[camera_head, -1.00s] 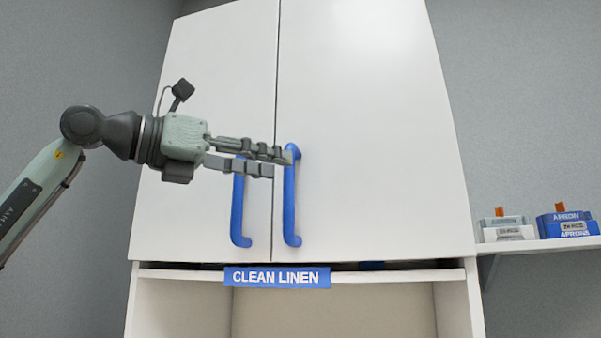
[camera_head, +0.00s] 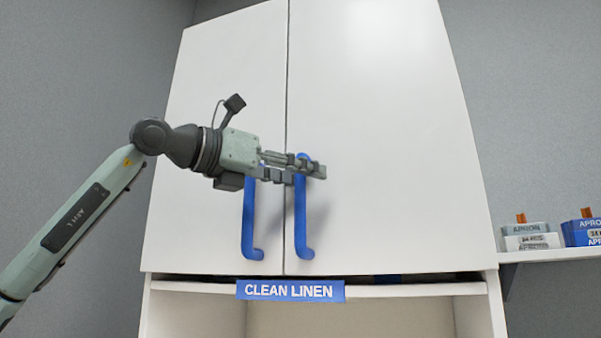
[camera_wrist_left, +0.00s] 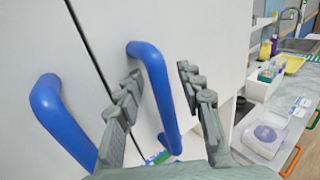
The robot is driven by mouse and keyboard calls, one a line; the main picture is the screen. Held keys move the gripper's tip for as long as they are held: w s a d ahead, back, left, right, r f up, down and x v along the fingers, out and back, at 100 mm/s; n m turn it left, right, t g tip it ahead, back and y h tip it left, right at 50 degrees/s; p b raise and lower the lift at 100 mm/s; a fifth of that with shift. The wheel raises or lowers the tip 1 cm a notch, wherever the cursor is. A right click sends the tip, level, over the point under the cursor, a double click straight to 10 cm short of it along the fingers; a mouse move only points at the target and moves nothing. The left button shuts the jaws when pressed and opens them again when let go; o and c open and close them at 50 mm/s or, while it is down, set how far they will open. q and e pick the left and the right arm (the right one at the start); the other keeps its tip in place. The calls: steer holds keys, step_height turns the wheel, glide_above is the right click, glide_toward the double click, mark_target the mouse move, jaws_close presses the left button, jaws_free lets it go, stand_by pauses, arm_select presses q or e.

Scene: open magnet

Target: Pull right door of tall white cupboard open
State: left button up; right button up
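The tall white cupboard has a left door (camera_head: 205,120) and a right door (camera_head: 390,150), both shut and meeting at a narrow seam. The right door's blue vertical bar handle (camera_head: 304,225) sits just right of the seam; the left door's blue handle (camera_head: 249,225) is just left of it. My left gripper (camera_head: 318,169) reaches across the left handle to the top part of the right one. In the wrist view its fingers (camera_wrist_left: 160,73) are apart, with the right door's handle (camera_wrist_left: 158,95) between them; contact is not clear. My right gripper is out of view.
A "CLEAN LINEN" sign (camera_head: 290,291) hangs under the doors, above an open niche. A wall shelf (camera_head: 550,255) with apron boxes (camera_head: 530,238) stands right. The wrist view shows a cluttered counter (camera_wrist_left: 270,125) at right. Space before the right door looks clear.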

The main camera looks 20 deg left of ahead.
arm_select(q)
jaws_close()
steer(key=shift+s+d, duration=0.1)
stand_by(0.4)
